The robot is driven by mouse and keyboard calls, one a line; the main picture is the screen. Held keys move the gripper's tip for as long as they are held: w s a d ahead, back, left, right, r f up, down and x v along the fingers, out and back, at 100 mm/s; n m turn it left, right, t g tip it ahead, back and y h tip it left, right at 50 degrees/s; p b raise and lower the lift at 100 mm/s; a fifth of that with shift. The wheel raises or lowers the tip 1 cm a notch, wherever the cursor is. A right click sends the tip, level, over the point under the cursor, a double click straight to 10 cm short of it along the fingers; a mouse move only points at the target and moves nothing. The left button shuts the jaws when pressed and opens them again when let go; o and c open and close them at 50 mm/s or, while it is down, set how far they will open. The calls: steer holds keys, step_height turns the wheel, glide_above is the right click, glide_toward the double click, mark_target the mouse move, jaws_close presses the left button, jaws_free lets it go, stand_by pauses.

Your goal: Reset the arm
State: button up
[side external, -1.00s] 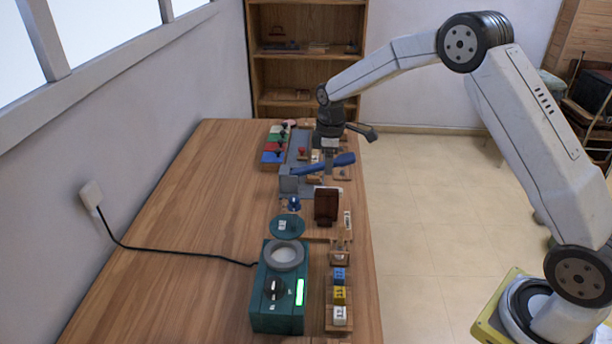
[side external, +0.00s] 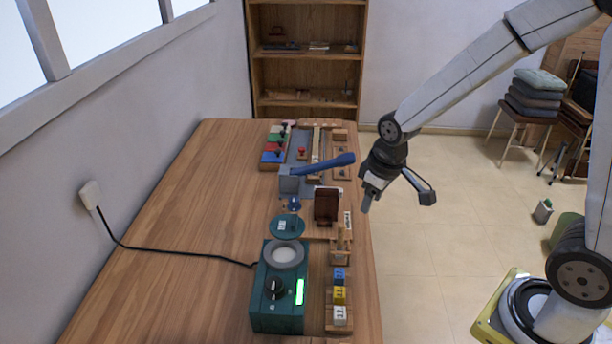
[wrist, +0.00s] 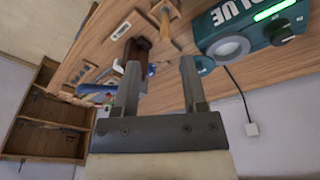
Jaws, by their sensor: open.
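My gripper (side external: 367,203) hangs just past the right edge of the wooden table (side external: 190,210) in the side view, its fingers pointing down. In the wrist view my gripper (wrist: 160,66) shows two dark fingers, spread apart with nothing between them. The coloured keys (side external: 272,157), red, green and blue, lie at the far end of the table, away from my gripper.
A blue lever (side external: 325,164) on a grey base and a brown upright block (side external: 326,205) stand near my gripper. A teal device (side external: 278,318) and lettered cubes (side external: 340,295) sit at the near end. A bookshelf (side external: 305,100) stands behind.

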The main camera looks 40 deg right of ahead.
steer(key=s+a+m, duration=0.1)
steer(key=s+m, duration=0.1)
steer(key=s, duration=0.5)
steer(key=shift+f+t, duration=0.3)
steer(key=shift+f, duration=0.1)
stand_by(1.0)
